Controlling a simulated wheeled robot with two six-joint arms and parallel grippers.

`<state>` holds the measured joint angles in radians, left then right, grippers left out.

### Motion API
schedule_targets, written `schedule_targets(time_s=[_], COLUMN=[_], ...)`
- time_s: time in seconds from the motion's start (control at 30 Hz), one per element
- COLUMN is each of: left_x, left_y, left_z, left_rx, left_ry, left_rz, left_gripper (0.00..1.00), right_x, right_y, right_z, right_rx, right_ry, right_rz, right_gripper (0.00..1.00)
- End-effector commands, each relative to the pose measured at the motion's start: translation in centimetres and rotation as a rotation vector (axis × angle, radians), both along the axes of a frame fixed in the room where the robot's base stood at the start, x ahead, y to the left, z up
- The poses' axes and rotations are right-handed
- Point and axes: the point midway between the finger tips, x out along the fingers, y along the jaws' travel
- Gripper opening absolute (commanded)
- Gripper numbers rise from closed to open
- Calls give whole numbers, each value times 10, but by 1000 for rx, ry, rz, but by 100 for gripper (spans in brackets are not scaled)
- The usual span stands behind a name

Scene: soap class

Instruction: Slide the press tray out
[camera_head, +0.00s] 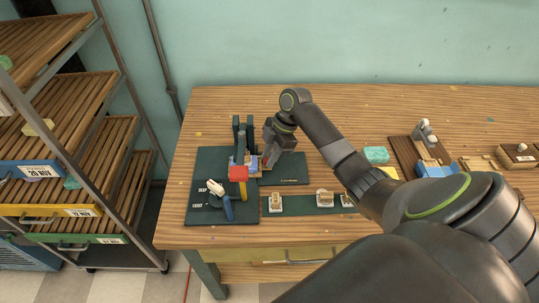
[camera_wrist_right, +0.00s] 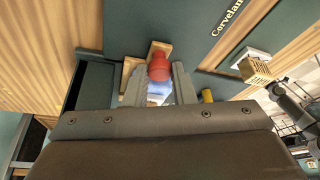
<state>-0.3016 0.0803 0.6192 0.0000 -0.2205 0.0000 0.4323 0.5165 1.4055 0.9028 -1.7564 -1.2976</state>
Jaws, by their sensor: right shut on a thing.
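The dark green press (camera_head: 242,134) stands on a dark green mat at the left of the bench. A red knob (camera_head: 238,173), which also shows in the right wrist view (camera_wrist_right: 159,68), sits low at its front, with wooden and blue parts around it. My right gripper (camera_head: 263,163) is at the right side of these parts. In the right wrist view its fingers (camera_wrist_right: 158,92) close around a pale blue and white piece (camera_wrist_right: 158,91) below the red knob, apparently the press tray. The gripper partly hides the tray.
Small stamps (camera_head: 275,203) stand on a green strip to the right. A teal soap block (camera_head: 376,154) lies farther right. A slatted rack stands at left.

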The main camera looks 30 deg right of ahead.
Motion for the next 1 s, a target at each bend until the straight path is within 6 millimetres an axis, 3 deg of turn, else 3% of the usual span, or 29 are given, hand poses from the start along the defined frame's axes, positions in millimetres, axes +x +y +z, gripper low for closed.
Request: schedule_targets(time_s=[0.17, 0.4, 0.53, 0.97, 1.0], left_x=[1, 3, 3, 3, 3], left_y=[0, 0, 0, 0, 0], left_z=[9, 24, 26, 27, 27], left_rx=[0, 0, 0, 0, 0], left_ry=[-2, -4, -4, -4, -4], left_rz=[0, -1, -1, 0, 0], left_gripper=[0, 0, 0, 0, 0], right_x=[-10, -46, -59, -64, -64], right_y=[-19, -76, -97, -108, -108], right_z=[3, 2, 1, 1, 1], right_rx=[-4, -6, -4, -5, -5], right_ry=[3, 5, 2, -1, -1], right_rz=[-5, -5, -4, -2, -2], right_gripper=[0, 0, 0, 0, 27])
